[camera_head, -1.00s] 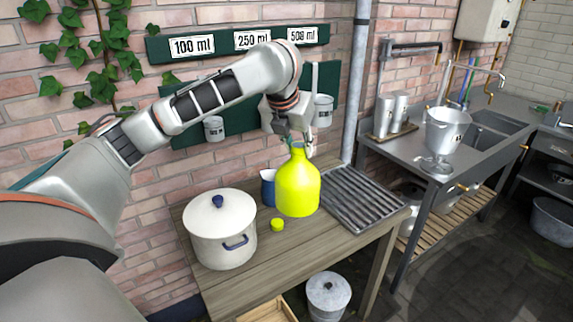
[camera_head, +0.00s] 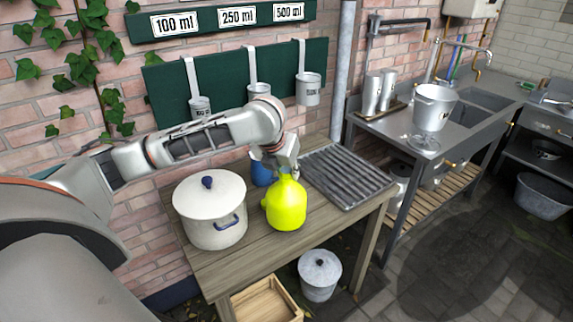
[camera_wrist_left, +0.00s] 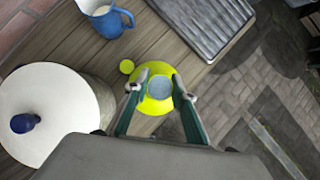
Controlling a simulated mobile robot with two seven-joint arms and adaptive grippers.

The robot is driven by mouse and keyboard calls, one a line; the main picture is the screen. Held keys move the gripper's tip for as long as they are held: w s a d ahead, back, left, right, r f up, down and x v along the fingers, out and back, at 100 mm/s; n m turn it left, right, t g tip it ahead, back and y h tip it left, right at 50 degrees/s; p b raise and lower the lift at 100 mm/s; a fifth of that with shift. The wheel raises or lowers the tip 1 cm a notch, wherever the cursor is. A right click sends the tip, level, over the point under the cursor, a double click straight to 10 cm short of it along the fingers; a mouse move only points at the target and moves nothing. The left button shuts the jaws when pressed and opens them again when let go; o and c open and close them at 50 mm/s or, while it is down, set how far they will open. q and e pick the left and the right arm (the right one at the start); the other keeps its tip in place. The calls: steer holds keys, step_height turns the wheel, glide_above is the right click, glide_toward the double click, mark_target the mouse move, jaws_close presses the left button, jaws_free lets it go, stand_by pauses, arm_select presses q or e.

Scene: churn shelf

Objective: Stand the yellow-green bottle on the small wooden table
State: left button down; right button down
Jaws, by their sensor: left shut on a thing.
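The yellow-green bottle (camera_head: 286,207) is upright over the front part of the wooden table (camera_head: 243,252), right of the white pot. My left gripper (camera_head: 287,172) is shut on its neck from above. In the left wrist view my left gripper's fingers (camera_wrist_left: 160,78) lie either side of the bottle's round mouth, with the yellow body (camera_wrist_left: 153,106) below. I cannot tell whether the base touches the tabletop. My right gripper is not in view.
A lidded white pot (camera_head: 210,215) stands close left. A ribbed metal drainer (camera_head: 345,175) covers the table's right side. A wooden crate (camera_head: 240,306) and lidded bucket (camera_head: 320,276) stand below.

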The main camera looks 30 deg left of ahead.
mark_target(286, 180)
arm_select(q)
steer(key=shift+w+f, duration=0.1)
steer(key=shift+f, duration=1.2)
steer(key=c, duration=1.7)
jaws_free()
steer(key=shift+f, duration=0.2)
